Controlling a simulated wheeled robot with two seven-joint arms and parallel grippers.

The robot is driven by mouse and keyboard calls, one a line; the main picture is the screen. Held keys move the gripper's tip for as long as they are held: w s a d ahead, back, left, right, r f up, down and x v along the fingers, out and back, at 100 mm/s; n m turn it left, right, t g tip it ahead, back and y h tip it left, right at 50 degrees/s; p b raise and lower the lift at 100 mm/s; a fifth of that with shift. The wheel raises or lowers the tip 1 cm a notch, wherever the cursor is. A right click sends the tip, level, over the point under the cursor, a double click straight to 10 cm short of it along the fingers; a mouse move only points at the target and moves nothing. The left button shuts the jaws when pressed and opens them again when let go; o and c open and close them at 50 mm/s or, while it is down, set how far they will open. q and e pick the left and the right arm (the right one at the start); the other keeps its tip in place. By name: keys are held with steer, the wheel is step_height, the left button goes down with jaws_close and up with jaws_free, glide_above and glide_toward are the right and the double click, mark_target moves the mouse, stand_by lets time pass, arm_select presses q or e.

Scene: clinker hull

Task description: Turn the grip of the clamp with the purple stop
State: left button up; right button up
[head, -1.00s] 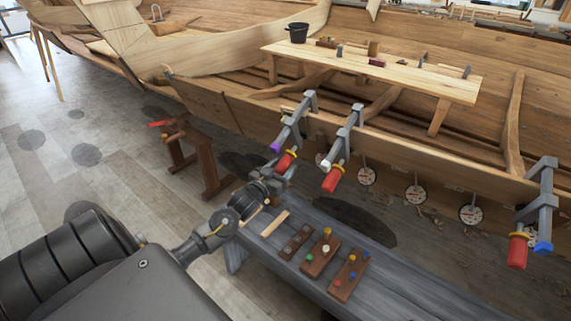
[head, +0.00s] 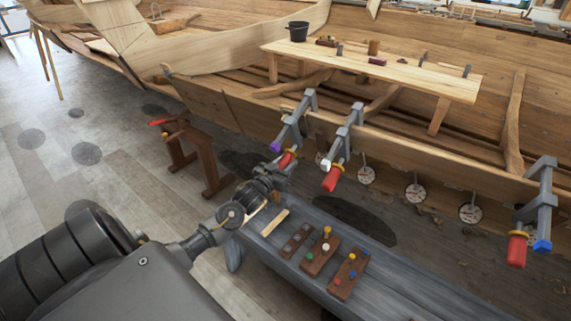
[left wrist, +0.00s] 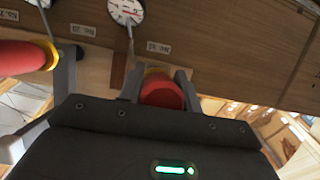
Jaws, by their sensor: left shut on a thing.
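The clamp with the purple stop (head: 276,147) is the leftmost of the clamps on the hull's edge, with a grey metal frame (head: 293,124). Its red grip (head: 287,158) points down toward my left gripper (head: 283,167). In the left wrist view the red grip (left wrist: 161,92) sits between the two fingers of my left gripper (left wrist: 158,84), with a yellow collar behind it. The left gripper is shut on this grip. The grip's lower part is hidden by the gripper. My right gripper is not in view.
A clamp with a white stop (head: 325,164) and red grip (head: 333,179) is close on the right. A clamp with a blue stop (head: 543,246) is at far right. Round dials (head: 416,195) hang along the hull. A grey bench (head: 370,260) with pegged blocks lies below.

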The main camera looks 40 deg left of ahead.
arm_select(q)
steer(key=shift+a+m+y+p, duration=0.1)
steer(key=shift+m+y+p, duration=0.55)
steer(key=shift+m+y, duration=0.4)
steer(key=shift+a+m+y, duration=0.1)
steer(key=shift+m+y, duration=0.85)
steer(key=shift+y, duration=0.2)
steer(key=shift+m+y+p, duration=0.3)
steer(key=o, duration=1)
steer(key=shift+s, duration=0.15)
steer(key=r+b+v, duration=0.1)
steer(key=v, duration=0.9)
steer(key=shift+s+f, duration=0.25)
steer(key=shift+f, duration=0.15)
